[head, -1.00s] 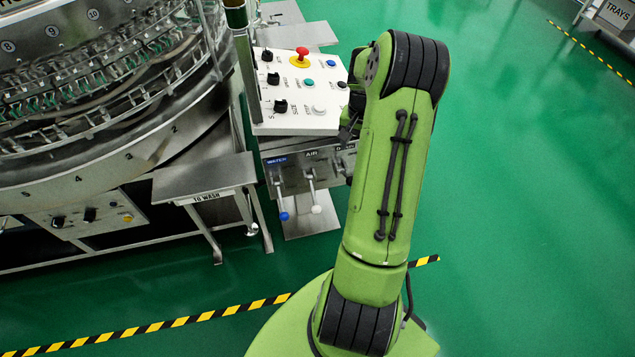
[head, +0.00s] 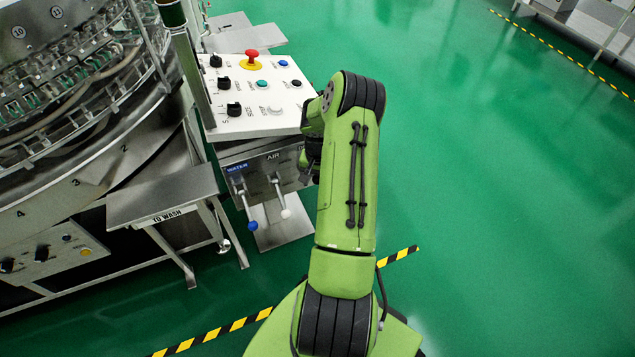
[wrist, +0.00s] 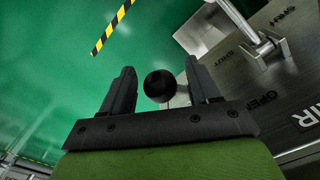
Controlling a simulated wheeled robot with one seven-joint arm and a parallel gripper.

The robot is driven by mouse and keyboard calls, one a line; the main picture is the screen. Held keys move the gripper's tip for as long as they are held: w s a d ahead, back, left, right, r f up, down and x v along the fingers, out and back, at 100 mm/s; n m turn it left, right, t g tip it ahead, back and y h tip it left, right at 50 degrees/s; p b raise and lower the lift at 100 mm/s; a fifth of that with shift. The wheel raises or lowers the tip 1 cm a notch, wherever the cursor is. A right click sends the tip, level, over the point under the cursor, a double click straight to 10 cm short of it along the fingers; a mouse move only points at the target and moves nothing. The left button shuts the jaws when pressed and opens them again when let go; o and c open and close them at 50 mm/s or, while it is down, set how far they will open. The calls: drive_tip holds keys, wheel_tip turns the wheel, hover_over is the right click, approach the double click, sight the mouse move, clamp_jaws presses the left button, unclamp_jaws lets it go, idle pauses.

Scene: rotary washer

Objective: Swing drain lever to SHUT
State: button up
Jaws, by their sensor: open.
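The drain lever shows in the wrist view as a black ball knob (wrist: 160,86) between the two fingers of my gripper (wrist: 160,72). The fingers are open, with a visible gap on the left of the knob and a smaller one on the right. Whether a finger touches it, I cannot tell. The lever's shaft is mostly hidden behind the knob and right finger. In the head view my gripper (head: 311,160) is at the right end of the valve box (head: 262,166), and my arm hides the drain lever and most of its label.
The water lever's blue knob (head: 252,225) and the air lever's white knob (head: 285,213) hang left of my gripper. The air lever's metal handle (wrist: 264,45) shows in the wrist view. A control panel (head: 258,95) sits above. Green floor to the right is clear.

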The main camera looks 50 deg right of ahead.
clamp_jaws()
idle(0.3)
